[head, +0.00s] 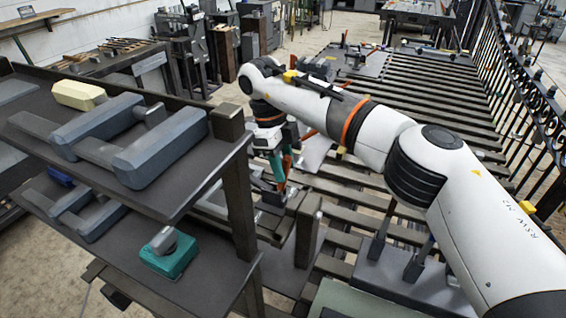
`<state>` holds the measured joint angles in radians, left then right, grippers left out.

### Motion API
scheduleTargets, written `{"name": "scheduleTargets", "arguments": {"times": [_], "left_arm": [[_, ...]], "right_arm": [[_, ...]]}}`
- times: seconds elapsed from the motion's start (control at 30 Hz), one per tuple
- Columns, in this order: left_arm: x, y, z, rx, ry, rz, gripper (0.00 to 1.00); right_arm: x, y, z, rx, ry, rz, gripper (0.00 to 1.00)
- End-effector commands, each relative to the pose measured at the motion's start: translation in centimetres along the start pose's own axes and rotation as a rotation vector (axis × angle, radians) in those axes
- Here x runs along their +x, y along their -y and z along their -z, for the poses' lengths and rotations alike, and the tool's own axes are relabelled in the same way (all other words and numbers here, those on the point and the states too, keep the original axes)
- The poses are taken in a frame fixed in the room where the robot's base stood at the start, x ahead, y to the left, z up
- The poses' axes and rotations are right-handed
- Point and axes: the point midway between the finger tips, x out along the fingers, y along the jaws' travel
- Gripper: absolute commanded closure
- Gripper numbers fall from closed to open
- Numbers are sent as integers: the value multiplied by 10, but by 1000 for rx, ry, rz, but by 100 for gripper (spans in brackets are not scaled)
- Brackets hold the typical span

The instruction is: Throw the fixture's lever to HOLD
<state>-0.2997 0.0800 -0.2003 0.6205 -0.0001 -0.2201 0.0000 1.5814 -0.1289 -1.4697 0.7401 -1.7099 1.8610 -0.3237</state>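My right arm comes in from the right and reaches over the slatted bench. My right gripper (279,170) points down between the shelf rack and the bench, with teal and orange parts at its fingers. It is just above a dark metal frame (272,222) that may be the fixture. I cannot make out the lever or a HOLD mark. The gripper and a rack post hide part of this spot, and I cannot tell whether the fingers are apart or closed. My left gripper is not in view.
A dark two-level rack (190,205) stands at the left with grey blocks (160,147), a yellow block (79,95) and a teal block (168,254). The slatted bench (420,99) fills the right. Black ironwork (520,95) edges it. Upright tools (414,265) stand at the front.

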Motion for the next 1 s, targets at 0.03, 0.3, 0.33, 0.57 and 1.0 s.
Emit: {"name": "scheduleTargets", "arguments": {"times": [0.03, 0.3, 0.33, 0.57, 1.0], "left_arm": [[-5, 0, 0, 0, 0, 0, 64], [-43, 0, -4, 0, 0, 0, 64], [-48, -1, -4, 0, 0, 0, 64], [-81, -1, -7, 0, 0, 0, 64], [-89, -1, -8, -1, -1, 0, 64]], "right_arm": [[-6, 0, 0, 0, 0, -1, 62], [-53, 0, -1, 0, -1, -2, 62], [-59, 0, -1, 0, -1, -2, 62], [-92, 1, -1, 0, 0, -1, 62], [-119, 0, 1, -1, 0, -1, 62]]}}
